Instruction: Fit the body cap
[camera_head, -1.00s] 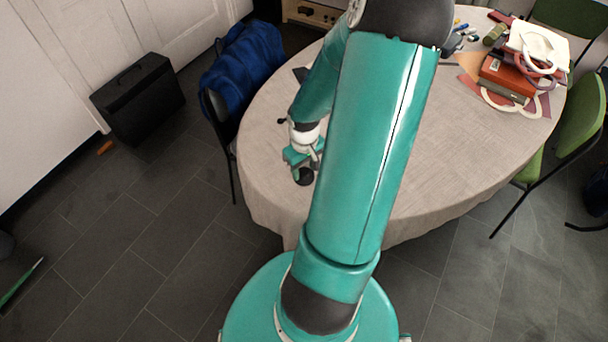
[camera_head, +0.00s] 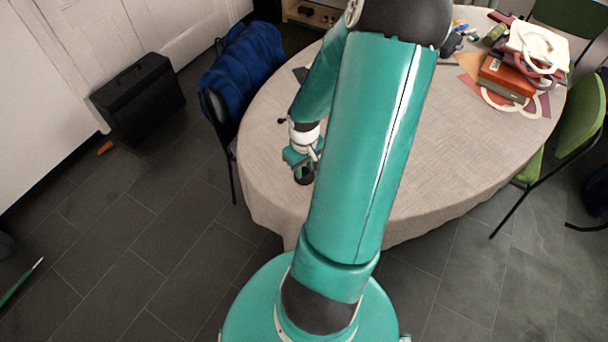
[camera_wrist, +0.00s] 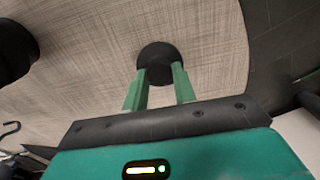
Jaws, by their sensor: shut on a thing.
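A round black cap (camera_wrist: 158,62) sits between the green fingertips of my gripper (camera_wrist: 160,78) in the wrist view. My gripper is shut on it, above or at the tablecloth; I cannot tell whether the cap touches the cloth. In the head view my gripper (camera_head: 303,168) is over the left side of the table, with the dark cap (camera_head: 305,179) below it, partly hidden. A larger black object (camera_wrist: 14,50) stands at the left edge of the wrist view, cut off by the frame. It may be the camera body, but I cannot tell.
The oval table (camera_head: 440,170) has a beige cloth, with free room in its middle. Books (camera_head: 505,78) and other clutter lie at the far right. A chair with a blue jacket (camera_head: 243,68) stands close on the left. The table edge (camera_wrist: 247,45) is right of the cap.

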